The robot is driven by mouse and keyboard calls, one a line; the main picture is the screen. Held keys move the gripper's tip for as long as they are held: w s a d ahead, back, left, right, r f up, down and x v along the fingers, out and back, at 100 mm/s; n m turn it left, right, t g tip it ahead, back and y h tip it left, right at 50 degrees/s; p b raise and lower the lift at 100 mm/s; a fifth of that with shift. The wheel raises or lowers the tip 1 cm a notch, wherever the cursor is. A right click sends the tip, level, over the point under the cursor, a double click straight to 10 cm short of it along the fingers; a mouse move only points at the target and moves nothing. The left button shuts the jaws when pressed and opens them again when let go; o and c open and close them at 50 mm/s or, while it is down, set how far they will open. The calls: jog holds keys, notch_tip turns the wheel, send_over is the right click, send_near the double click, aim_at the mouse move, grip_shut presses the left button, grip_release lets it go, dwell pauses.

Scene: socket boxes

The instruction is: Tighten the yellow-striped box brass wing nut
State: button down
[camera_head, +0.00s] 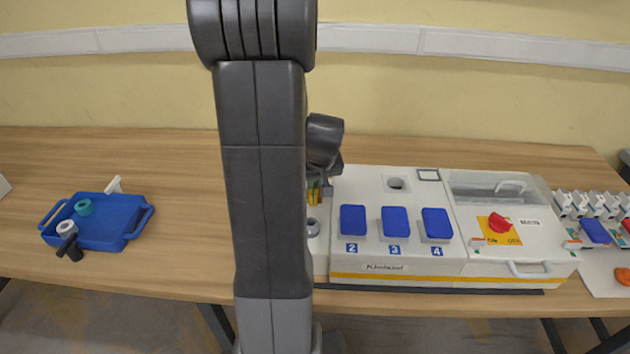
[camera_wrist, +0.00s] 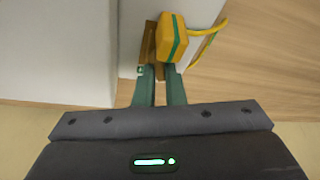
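The yellow-striped box (camera_head: 400,268) is the white box with a yellow band along its lower front and blue covers on top. My gripper (camera_head: 318,190) is at its left side, partly hidden behind my arm. In the wrist view, my gripper's two dark green fingers (camera_wrist: 160,73) point at a brass-coloured strip (camera_wrist: 147,42) beside a white wall (camera_wrist: 125,60). A yellow block with a green stripe (camera_wrist: 172,40) sits just beyond the fingertips. A narrow gap shows between the fingers. I cannot make out the wing nut's shape or whether the tips grip it.
A yellow cable (camera_wrist: 208,42) curves right from the block. A blue tray (camera_head: 100,237) with small parts lies at the left of the wooden table (camera_head: 180,185). White parts and a blue one (camera_head: 594,231) stand at the far right. The table between tray and arm is clear.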

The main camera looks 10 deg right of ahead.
jog(key=shift+m, duration=0.3)
jog(key=shift+a+f+m+h+b, duration=0.1)
jog(key=shift+m+h+b, duration=0.4)
jog(key=shift+m, duration=1)
jog(key=shift+h, duration=0.3)
jog(key=c, duration=1.5)
grip_release()
jog(key=shift+r, duration=0.2)
jog(key=v, duration=1.3)
jog(key=shift+r, duration=0.35)
